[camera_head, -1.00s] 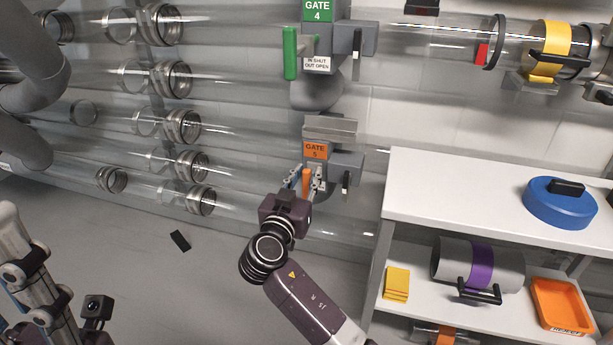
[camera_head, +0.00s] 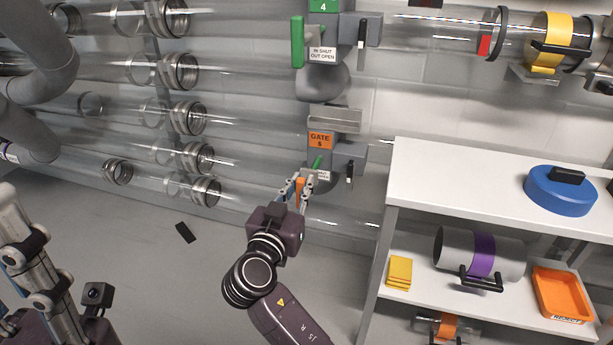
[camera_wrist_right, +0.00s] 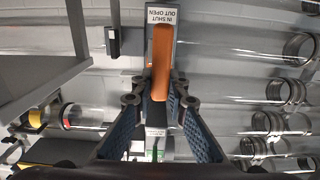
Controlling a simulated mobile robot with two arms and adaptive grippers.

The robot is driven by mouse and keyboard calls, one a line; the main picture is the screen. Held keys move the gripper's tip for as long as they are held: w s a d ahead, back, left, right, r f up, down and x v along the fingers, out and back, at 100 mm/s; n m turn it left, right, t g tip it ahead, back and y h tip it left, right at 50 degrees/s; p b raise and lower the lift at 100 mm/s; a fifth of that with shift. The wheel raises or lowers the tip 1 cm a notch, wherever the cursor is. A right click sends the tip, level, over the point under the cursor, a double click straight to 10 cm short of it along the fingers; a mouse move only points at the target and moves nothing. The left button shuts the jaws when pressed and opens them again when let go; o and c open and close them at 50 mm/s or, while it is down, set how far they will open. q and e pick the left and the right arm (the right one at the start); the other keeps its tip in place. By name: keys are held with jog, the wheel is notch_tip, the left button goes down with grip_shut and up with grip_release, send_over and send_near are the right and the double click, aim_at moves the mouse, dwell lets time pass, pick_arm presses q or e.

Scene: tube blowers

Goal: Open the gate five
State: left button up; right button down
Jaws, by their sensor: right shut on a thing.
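Gate five (camera_head: 320,140) is a grey housing on a clear tube, with an orange label. Its orange handle (camera_head: 299,192) stands out from the housing towards me, and a green rod (camera_head: 317,162) shows between them. My right gripper (camera_head: 298,185) is shut on the handle. In the right wrist view, the orange handle (camera_wrist_right: 161,62) lies between the blue-padded fingers of the right gripper (camera_wrist_right: 160,98), below the "IN SHUT OUT OPEN" plate (camera_wrist_right: 163,15). Part of that plate is hidden in the head view. My left arm is at lower left; its fingers are not visible.
Gate four, with a green handle (camera_head: 297,42), is just above. A white shelf unit (camera_head: 450,190) stands close on the right, holding a blue disc (camera_head: 560,189), a grey cylinder and an orange tray (camera_head: 562,295). The floor at left is open, with a small black object (camera_head: 185,232).

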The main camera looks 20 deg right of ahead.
jog(key=shift+s+a, duration=0.2)
jog(key=c, duration=1.9)
grip_release()
jog(key=shift+w+d, duration=0.1)
